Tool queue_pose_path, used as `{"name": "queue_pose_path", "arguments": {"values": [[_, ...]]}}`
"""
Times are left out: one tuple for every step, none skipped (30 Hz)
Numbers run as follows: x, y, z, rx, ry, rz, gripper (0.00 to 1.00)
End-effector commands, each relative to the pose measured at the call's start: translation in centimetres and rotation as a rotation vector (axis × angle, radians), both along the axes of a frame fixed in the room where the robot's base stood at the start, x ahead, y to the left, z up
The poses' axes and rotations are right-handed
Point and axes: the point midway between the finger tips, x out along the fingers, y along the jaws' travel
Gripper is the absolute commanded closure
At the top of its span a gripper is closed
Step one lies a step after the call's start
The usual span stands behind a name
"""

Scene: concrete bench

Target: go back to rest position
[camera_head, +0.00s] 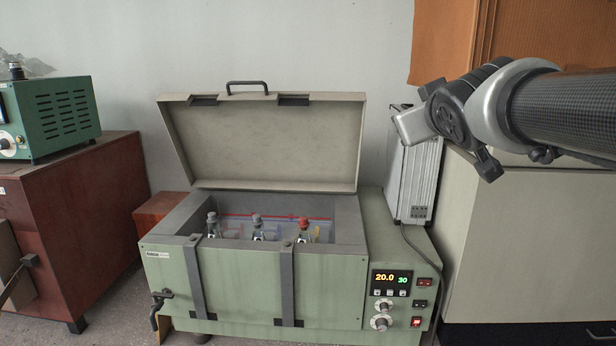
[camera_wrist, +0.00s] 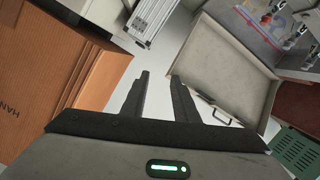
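My gripper (camera_wrist: 159,77) shows in the wrist view with its two dark fingers apart and nothing between them. In the head view my arm reaches in from the right edge at upper right, and its end is in the air in front of the pale wall and the silver finned box (camera_head: 415,180). The fingers are not clearly seen there. The green water bath (camera_head: 260,285) stands below and left of the arm, with its beige lid (camera_head: 270,145) raised. Several stoppered bottles stand inside it, one with a red cap (camera_head: 303,228). My gripper touches none of these.
A green device (camera_head: 55,118) sits on a red-brown cabinet (camera_head: 75,210) at left. The raised lid also shows in the wrist view (camera_wrist: 230,60). Air above the bath is free.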

Motion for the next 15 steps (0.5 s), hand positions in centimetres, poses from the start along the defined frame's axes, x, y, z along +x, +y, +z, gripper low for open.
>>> {"name": "queue_pose_path", "arguments": {"values": [[-2.5,-0.1,-2.8,0.052,0.079,-0.034,0.73],[-4.0,-0.1,-4.7,0.084,0.131,-0.054,0.73],[-5.9,0.1,-7.1,0.125,0.2,-0.077,0.73],[-7.4,0.2,-8.8,0.153,0.252,-0.092,0.73],[-8.9,0.5,-10.5,0.18,0.302,-0.104,0.73],[-11.0,0.9,-12.8,0.216,0.369,-0.119,0.73],[-12.5,1.3,-14.4,0.241,0.419,-0.129,0.73],[-14.0,1.8,-15.9,0.264,0.467,-0.136,0.73],[-16.0,2.4,-17.7,0.293,0.527,-0.144,0.73],[-17.4,2.8,-19.0,0.312,0.57,-0.148,0.73],[-18.7,3.2,-20.2,0.33,0.61,-0.151,0.73],[-20.2,3.8,-21.5,0.352,0.659,-0.155,0.73],[-21.3,4.2,-22.4,0.366,0.691,-0.156,0.73],[-22.3,4.6,-23.2,0.378,0.72,-0.157,0.73],[-23.3,5.0,-24.0,0.393,0.751,-0.157,0.73]]}}
